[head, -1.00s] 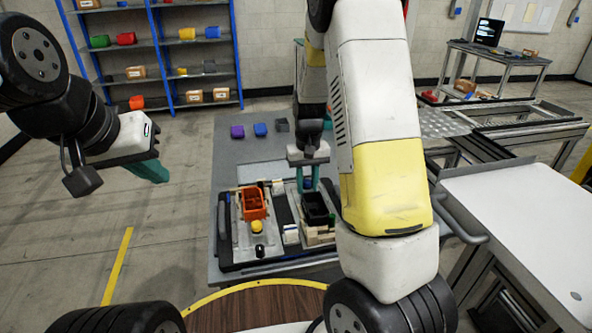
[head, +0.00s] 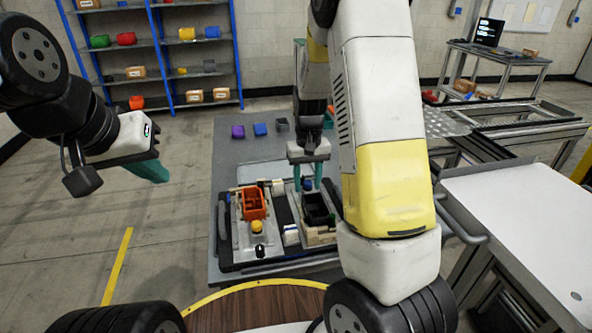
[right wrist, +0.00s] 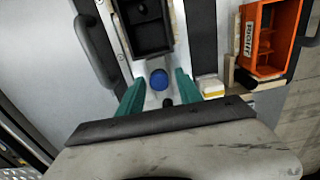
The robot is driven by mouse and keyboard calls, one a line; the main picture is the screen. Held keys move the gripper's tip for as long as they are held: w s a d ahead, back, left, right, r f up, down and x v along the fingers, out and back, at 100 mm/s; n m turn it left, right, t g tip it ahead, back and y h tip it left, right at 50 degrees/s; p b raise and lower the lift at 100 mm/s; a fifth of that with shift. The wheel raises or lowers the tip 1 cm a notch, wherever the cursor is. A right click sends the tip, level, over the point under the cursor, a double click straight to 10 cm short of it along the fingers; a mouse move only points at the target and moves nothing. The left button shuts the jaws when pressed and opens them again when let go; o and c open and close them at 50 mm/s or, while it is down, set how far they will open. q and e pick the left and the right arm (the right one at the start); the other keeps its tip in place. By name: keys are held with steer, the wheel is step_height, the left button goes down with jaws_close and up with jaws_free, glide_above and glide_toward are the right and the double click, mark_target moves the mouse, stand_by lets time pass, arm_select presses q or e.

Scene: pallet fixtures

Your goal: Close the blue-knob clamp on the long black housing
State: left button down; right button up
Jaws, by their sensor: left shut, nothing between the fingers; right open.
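The long black housing (head: 316,206) sits in the right-hand fixture on the pallet; it also shows at the top of the right wrist view (right wrist: 147,30). The blue knob (right wrist: 159,79) lies just beyond the housing's end, and shows small in the head view (head: 308,184). My right gripper (head: 308,184) is open, with its teal fingers on either side of the blue knob and gaps visible between (right wrist: 157,80). Contact and finger height are hard to judge. The clamp's arm is not clearly visible. My left gripper (head: 150,171) is shut and empty, off to the left, away from the table.
An orange housing (head: 254,203) sits in the left-hand fixture, with a yellow knob (head: 257,226) in front. A white-and-yellow block (right wrist: 211,88) stands beside my right fingers.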

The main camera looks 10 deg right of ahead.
steer(key=shift+r, duration=3.45)
